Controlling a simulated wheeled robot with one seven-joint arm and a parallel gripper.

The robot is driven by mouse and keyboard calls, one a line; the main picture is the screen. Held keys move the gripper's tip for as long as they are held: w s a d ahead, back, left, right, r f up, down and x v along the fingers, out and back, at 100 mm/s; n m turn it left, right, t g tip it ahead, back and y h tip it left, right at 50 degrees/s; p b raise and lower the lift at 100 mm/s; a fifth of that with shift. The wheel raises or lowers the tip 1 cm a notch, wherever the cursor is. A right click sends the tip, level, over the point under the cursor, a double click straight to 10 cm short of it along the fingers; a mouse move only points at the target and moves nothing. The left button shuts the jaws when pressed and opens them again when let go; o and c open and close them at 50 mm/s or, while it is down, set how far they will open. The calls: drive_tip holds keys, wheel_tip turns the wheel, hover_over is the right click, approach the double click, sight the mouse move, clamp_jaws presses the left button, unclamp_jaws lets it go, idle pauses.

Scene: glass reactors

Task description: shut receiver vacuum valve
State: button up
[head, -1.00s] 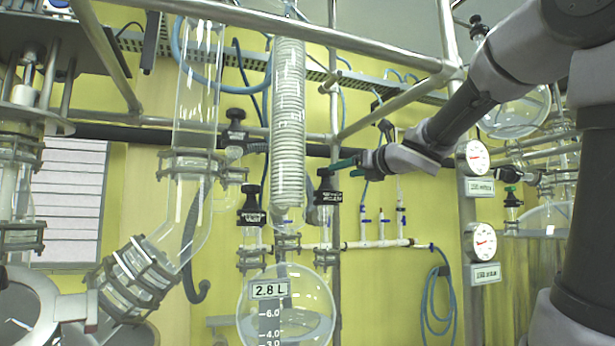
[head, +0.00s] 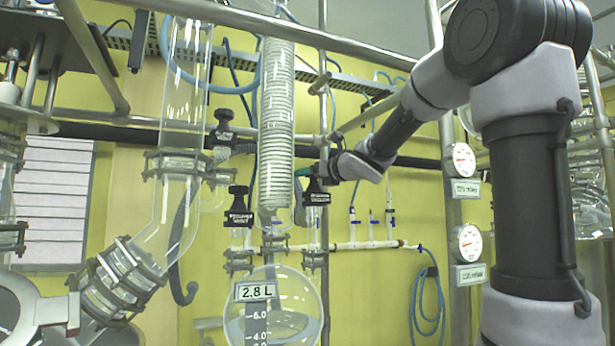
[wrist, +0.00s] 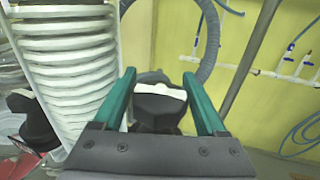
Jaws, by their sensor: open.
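A black valve knob (head: 317,192) with a small label, which I take to be the receiver vacuum valve, stands right of the coiled glass condenser; the label is too blurred to read surely. My gripper (head: 308,172) is at the top of this knob, reaching in from the right. In the wrist view my gripper (wrist: 159,77) is open, with one teal finger on each side of the black knob (wrist: 160,105). I cannot tell whether the fingers touch it. The lower part of the knob is hidden behind my gripper's body.
A similar labelled black knob (head: 240,208) stands left of the condenser (head: 275,130). A round glass receiver flask (head: 300,310) hangs below. Metal frame bars cross above, and two gauges (head: 467,243) are on a post at the right. A hose (wrist: 208,40) hangs behind the knob.

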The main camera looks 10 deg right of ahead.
drive_tip(key=c, duration=1.1)
drive_tip(key=shift+d+m+t+h, duration=0.15)
drive_tip(key=shift+m+t+h, duration=0.25)
drive_tip(key=shift+m+h, duration=0.3)
drive_tip(key=shift+w+d+m+t+h, duration=0.1)
drive_tip(key=shift+d+m+t+h, duration=0.1)
drive_tip(key=shift+m+h, duration=0.65)
drive_tip(key=shift+d+m+t+h, duration=0.2)
drive_tip(key=shift+m+h, duration=0.2)
drive_tip(key=shift+h, duration=0.9)
drive_tip(key=shift+w+d+m+t+h, duration=0.1)
drive_tip(key=shift+d+m+h, duration=0.1)
drive_tip(key=shift+m+h, duration=0.65)
drive_tip(key=shift+s+d+m+g+h, duration=0.15)
drive_tip(key=shift+m+h, duration=0.45)
drive_tip(key=shift+h, duration=0.6)
drive_tip(key=shift+w+d+m+g+h, duration=0.15)
drive_tip(key=shift+m+h, duration=0.45)
drive_tip(key=shift+h, duration=0.6)
drive_tip(key=shift+s+d+m+g+h, duration=0.15)
drive_tip(key=shift+m+g+h, duration=0.25)
drive_tip(key=shift+m+h, duration=0.55)
drive_tip(key=shift+s+d+m+g+h, duration=0.15)
drive_tip(key=shift+m+g+h, duration=0.35)
drive_tip(key=shift+h, duration=0.75)
